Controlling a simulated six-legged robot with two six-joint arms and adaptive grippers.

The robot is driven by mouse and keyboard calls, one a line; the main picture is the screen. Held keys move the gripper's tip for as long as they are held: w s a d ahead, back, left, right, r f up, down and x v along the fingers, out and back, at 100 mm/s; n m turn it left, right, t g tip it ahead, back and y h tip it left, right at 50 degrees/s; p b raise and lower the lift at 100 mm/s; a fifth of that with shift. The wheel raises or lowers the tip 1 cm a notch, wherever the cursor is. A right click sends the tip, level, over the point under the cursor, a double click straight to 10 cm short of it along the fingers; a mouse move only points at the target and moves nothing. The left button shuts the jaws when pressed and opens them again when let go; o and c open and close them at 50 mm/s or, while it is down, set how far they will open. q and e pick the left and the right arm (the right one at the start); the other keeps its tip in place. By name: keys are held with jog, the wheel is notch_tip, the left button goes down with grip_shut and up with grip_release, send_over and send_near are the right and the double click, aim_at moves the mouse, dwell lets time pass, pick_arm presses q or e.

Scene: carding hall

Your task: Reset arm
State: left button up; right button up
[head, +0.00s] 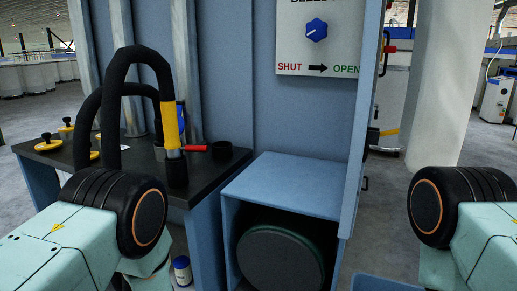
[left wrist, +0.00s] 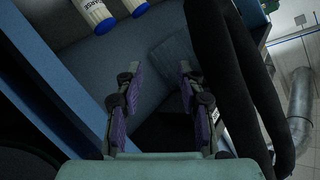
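My left gripper (left wrist: 158,72) shows in the left wrist view with its two purple-padded fingers apart. Nothing is between them. A dark surface lies beyond the fingertips. In the head view my left arm (head: 72,235) is folded at the lower left and its gripper does not show. My right arm (head: 485,240) is at the lower right, with its gripper out of the frame.
A black-topped bench (head: 142,172) with thick black hoses (head: 120,68) and a red-handled valve (head: 195,148) stands left. A blue open-fronted cabinet (head: 285,186) holds a round dark drum (head: 280,258). A blue dial (head: 316,29) is above. White bottles (left wrist: 95,12) show in the wrist view.

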pick_arm(q)
jog(key=s+d+f+g+h, duration=0.1)
jog(key=s+f+g+h, duration=0.1)
jog(key=s+f, duration=0.35)
jog(key=s+d+f+n+g+h, duration=0.1)
jog(key=s+f+g, duration=0.15)
jog(key=s, duration=0.55)
jog(key=s+d+f+g+h, duration=0.1)
jog(key=s+f+g+h, duration=0.15)
jog(key=s, duration=0.35)
jog(key=s+d+r+g+h, duration=0.1)
jog(key=s+g, duration=0.4)
jog(key=s, duration=1.5)
jog(key=shift+d+r+n+g+h+p, duration=0.3)
jog(key=shift+d+n+h, duration=0.1)
jog(key=shift+h, duration=0.05)
